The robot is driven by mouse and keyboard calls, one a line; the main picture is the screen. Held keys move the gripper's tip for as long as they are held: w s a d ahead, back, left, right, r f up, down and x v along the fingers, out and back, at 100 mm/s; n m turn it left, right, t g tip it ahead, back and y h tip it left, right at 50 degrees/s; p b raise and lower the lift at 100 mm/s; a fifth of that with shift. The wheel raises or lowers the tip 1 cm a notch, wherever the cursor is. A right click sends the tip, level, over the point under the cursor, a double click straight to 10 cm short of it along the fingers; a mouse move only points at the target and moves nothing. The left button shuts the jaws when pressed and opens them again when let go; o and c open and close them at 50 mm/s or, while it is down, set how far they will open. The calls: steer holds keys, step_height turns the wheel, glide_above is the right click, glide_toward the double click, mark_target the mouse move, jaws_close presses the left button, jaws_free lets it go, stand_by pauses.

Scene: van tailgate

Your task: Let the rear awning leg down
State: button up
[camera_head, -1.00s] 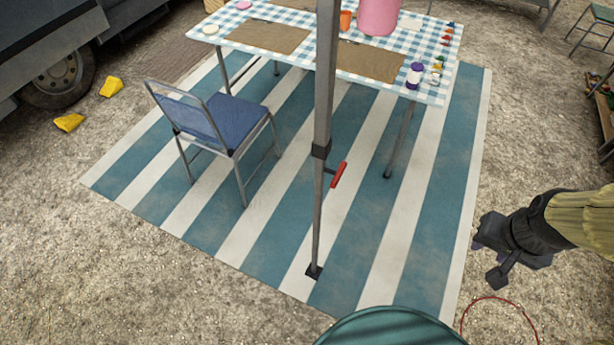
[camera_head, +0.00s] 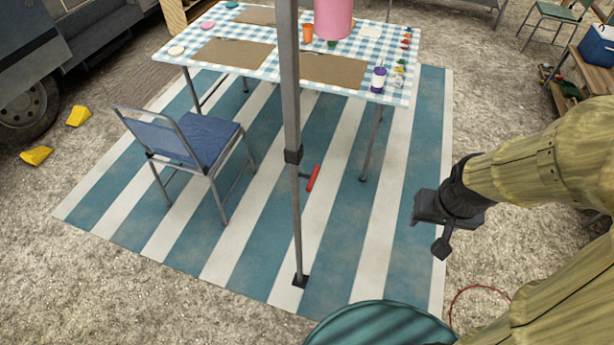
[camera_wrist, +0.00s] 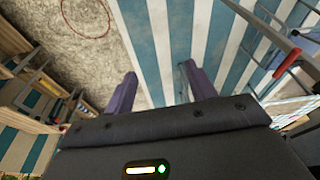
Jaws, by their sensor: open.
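The grey awning leg (camera_head: 292,130) stands upright at the middle of the head view, its foot (camera_head: 301,281) on the striped mat. A dark collar (camera_head: 293,156) sits partway down it, and a red-handled lever (camera_head: 313,179) sticks out to the right just below. My gripper (camera_head: 442,225) is right of the leg and clear of it, with nothing held. In the wrist view its two purple fingers (camera_wrist: 158,85) are apart over the mat. The red handle (camera_wrist: 287,63) and part of the leg show at the right edge of that view.
A table with a checked cloth (camera_head: 270,72) stands behind the leg. A blue folding chair (camera_head: 205,140) is to its left. A round green top (camera_head: 380,325) is at the bottom front. The striped mat (camera_head: 250,240) is open around the foot.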

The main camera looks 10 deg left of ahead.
steer(key=o, duration=0.7)
steer(key=w, duration=0.1)
steer(key=w+d+f+n+t+b, duration=0.1)
steer(key=w, duration=0.1)
steer(key=shift+f, duration=0.15)
steer(key=shift+o, duration=0.9)
steer(key=w+f+n+t+b, duration=0.1)
steer(key=w+f+n+t, duration=0.1)
steer(key=w, duration=0.4)
steer(key=shift+w+d+b, duration=0.25)
steer(key=shift+d+b, duration=0.1)
steer(key=w+a+f+n+t+y+b, duration=0.2)
steer(key=w+a+f+n+y+b, duration=0.35)
steer(key=w+a+n+y, duration=0.4)
steer(key=s+a+f+n+g+y+b, duration=0.1)
steer(key=s+a+n+g+y+b, duration=0.1)
steer(key=s+n+g+y, duration=0.4)
steer(key=shift+s+a+n+g+y+b, duration=0.35)
steer(key=shift+s+a+n+y, duration=0.15)
steer(key=shift+s+y, duration=0.6)
steer(key=shift+w+f, duration=0.1)
steer(key=shift+w, duration=0.05)
